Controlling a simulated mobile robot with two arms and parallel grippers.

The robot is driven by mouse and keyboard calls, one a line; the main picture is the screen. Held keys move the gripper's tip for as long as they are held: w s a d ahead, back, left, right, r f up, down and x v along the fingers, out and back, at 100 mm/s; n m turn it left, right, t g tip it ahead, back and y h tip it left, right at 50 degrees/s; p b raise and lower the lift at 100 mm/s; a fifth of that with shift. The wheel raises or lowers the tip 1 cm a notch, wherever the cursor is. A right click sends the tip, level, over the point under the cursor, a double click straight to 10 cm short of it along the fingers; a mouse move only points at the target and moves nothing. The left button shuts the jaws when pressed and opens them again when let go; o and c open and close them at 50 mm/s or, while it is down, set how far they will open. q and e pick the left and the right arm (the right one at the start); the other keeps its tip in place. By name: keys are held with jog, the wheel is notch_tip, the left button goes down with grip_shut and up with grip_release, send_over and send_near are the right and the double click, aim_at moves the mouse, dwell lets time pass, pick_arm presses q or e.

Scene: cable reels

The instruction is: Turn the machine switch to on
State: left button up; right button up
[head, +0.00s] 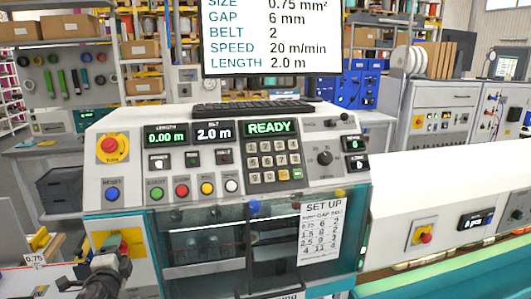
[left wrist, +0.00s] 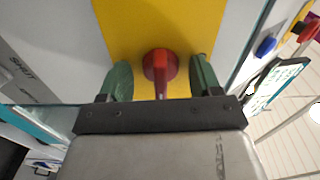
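The machine switch is a red knob (left wrist: 158,66) on a yellow plate (left wrist: 130,25) in the left wrist view. In the head view the yellow plate (head: 134,239) is at the machine's lower left, and my gripper mostly hides the knob. My left gripper (head: 108,262) is right in front of the plate. In the left wrist view its two green fingers stand on either side of the knob, open, with a gap on each side. My right gripper is not in view.
The machine panel above has a red emergency button (head: 113,148), coloured push buttons, a keypad (head: 272,160) and a display (head: 269,128) reading READY. A clear teal-framed cover (head: 216,249) is to the right of the switch. A screen (head: 285,38) stands behind.

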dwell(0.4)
pick_arm(q)
jog(key=shift+s, duration=0.2)
jog(key=p+v, duration=0.2)
jog(key=v, duration=0.5)
jog(key=shift+s+d, duration=0.15)
jog(key=shift+s, duration=0.2)
jog(key=shift+f, duration=0.1)
